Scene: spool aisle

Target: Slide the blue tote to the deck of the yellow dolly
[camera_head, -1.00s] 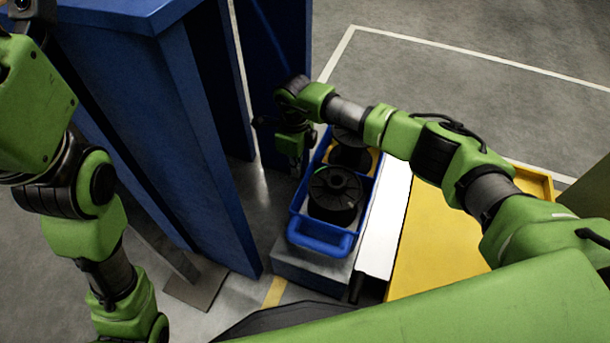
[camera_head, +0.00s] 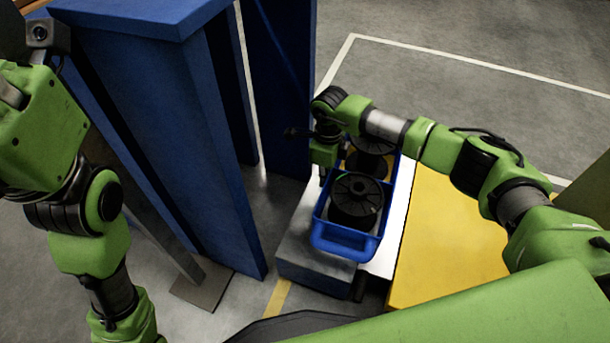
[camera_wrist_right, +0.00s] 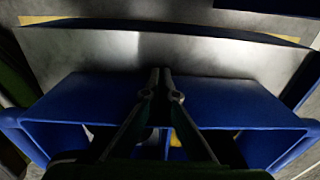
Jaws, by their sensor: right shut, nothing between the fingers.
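The blue tote (camera_head: 345,243) holds black spools and lies partly on a grey block and partly over a white plate (camera_head: 384,262). The plate lies between the block and the yellow dolly (camera_head: 445,245), whose deck is on the right. My right gripper (camera_head: 322,180) is shut and empty at the tote's left side. In the right wrist view, its closed fingertips (camera_wrist_right: 161,76) are at the rim of the tote's long blue wall (camera_wrist_right: 235,100); whether they touch is unclear. My left arm hangs at the left, its gripper out of frame.
The grey block (camera_head: 305,262) shows bare surface left of the tote. Tall blue uprights (camera_head: 185,130) stand close on the left, with a grey foot plate (camera_head: 203,287) on the floor. Open floor with white lines (camera_head: 480,75) lies beyond.

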